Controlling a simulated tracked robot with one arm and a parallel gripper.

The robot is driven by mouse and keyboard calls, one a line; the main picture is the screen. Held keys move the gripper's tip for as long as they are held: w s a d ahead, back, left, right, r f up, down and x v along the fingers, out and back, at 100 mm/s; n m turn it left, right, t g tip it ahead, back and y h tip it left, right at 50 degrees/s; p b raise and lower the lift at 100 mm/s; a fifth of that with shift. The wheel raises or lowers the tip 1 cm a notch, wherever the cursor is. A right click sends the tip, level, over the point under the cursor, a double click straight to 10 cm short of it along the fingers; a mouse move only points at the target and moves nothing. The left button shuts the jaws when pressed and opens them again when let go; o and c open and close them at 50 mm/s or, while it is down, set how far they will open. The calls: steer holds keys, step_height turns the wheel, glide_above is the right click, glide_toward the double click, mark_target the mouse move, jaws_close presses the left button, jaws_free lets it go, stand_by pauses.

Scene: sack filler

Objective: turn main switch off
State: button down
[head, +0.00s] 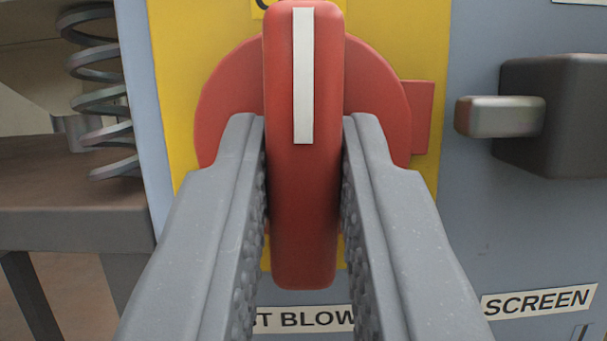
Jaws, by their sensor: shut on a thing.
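The main switch has a red bar-shaped handle (304,200) in front of a round red disc (225,100), on a yellow plate (172,60). The handle stands upright, and its white mark (303,75) is vertical on its upper half. A red tab (420,110) sticks out at the disc's right side. My gripper (305,125) has one grey finger on each side of the handle and is shut on it. The fingers hide parts of the disc and plate. A label above the handle is cut off by the picture's top edge.
A dark box with a grey lever (500,117) juts out on the right of the grey-blue panel (500,235). A coil spring (100,95) stands over a brown ledge (70,205) at the left. Labels reading "BLOW" and "SCREEN" (538,301) are below.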

steer(key=shift+d+n, duration=0.1)
steer(key=shift+n, duration=0.3)
steer(key=c, duration=1.4)
jaws_free()
steer(key=shift+o, duration=0.2)
steer(key=shift+s, duration=0.1)
steer(key=p+v, duration=0.1)
steer(key=v, duration=1.2)
steer(key=shift+s+f, duration=0.25)
steer(key=shift+f, duration=0.05)
steer(key=shift+d, duration=0.1)
